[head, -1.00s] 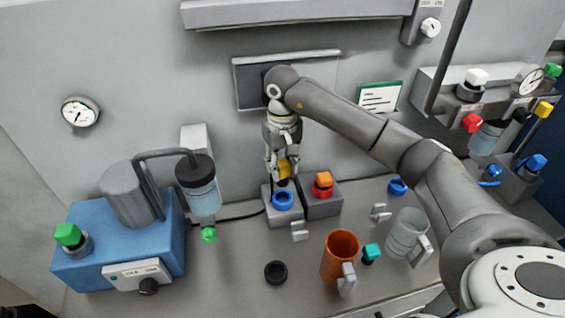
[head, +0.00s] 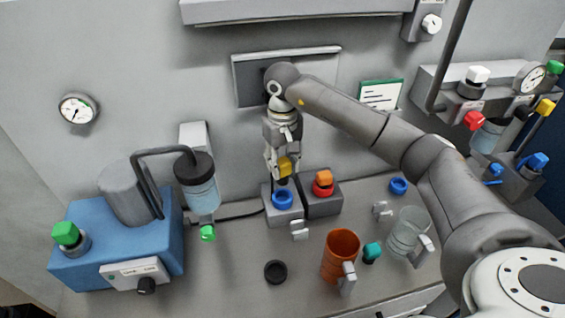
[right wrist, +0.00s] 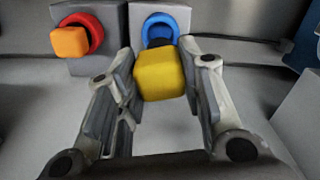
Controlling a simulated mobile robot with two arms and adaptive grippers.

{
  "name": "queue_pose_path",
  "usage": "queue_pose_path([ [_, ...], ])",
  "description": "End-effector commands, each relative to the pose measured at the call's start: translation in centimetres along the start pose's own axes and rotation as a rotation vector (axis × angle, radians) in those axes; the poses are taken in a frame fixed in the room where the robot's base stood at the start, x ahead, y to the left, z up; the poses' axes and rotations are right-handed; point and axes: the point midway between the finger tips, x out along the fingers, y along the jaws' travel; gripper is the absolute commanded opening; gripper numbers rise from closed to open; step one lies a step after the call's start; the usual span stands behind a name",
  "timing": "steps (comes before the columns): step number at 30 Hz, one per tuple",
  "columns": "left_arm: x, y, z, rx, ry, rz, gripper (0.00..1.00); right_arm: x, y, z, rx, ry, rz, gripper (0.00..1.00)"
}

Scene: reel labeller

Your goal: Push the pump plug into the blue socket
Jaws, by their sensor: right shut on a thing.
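The pump plug, a yellow block (head: 289,163) with a dark lower end, is held between the fingers of my right gripper (head: 283,168). In the right wrist view the yellow block (right wrist: 160,75) sits between both fingers. The blue socket (head: 282,200) is a blue ring on a grey block, just below the plug in the head view. In the right wrist view the blue socket (right wrist: 152,22) is partly hidden behind the plug. The plug's dark end is at or just above the ring; I cannot tell whether it has entered. My left gripper is not in view.
A red socket (head: 323,190) with an orange plug (head: 324,177) stands close on the right. A blue pump unit (head: 115,240) with a bottle is at the left. An orange mug (head: 340,254), a glass jug (head: 407,232) and a black ring (head: 275,271) stand in front.

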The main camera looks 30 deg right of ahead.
Motion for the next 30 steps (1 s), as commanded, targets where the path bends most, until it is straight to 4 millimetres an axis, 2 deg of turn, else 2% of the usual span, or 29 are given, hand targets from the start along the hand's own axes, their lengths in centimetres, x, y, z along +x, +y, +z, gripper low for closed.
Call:
queue_pose_path([
  [30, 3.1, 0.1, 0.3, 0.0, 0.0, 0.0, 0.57, 3.6, 0.0, 0.0, 0.0, 0.0, 0.0, 0.1],
])
